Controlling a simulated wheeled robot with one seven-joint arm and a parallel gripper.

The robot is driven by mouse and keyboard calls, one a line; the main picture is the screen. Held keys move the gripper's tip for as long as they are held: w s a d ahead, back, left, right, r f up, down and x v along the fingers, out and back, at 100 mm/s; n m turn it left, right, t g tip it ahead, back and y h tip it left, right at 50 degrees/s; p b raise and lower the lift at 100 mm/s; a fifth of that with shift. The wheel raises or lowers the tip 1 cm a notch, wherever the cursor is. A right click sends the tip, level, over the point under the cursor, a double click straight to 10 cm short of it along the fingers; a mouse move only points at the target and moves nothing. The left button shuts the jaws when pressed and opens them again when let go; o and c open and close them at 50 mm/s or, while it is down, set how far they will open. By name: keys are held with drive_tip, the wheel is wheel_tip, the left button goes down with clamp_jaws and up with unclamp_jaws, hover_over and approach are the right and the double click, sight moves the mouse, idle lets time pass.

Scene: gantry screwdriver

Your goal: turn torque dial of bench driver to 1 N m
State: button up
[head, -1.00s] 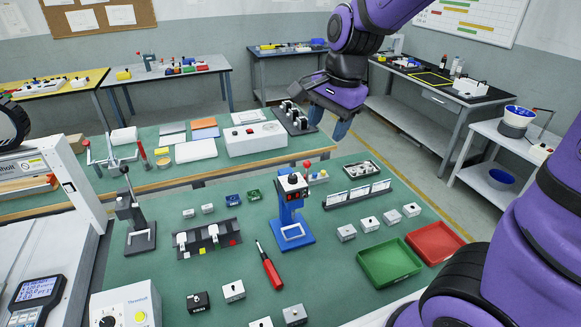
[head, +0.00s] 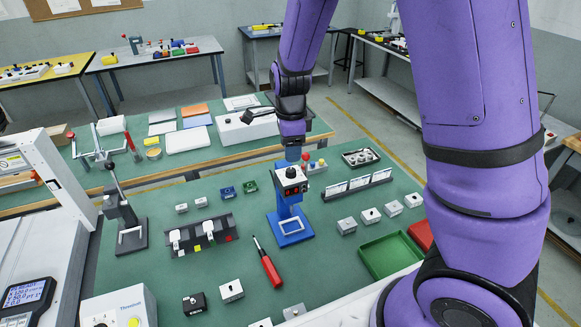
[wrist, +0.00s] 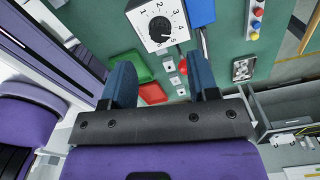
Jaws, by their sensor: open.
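The bench driver (head: 285,208) is a blue stand with a rectangular base on the green bench. Its white-topped head carries a black torque dial (head: 290,172). In the wrist view the round black dial (wrist: 159,29) sits on a white plate with numbers around it, 1 at the upper left. A pale mark on the knob seems to point to the lower side, near 5 or 6; I cannot read it exactly. My gripper (head: 292,154) is just above the driver head, pointing down. In the wrist view my gripper (wrist: 161,67) has its blue fingers wide apart and empty, beside the dial.
Coloured buttons (head: 312,165) stand close behind the driver head. A rack of white cards (head: 357,186) is to the right, a green tray (head: 390,257) front right. A red-handled screwdriver (head: 267,264) lies in front. Bare green bench lies around the driver base.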

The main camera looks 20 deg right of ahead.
sight(291, 169)
wheel_tip(291, 169, down, 7)
idle(0.3)
drive_tip(key=c, duration=0.9)
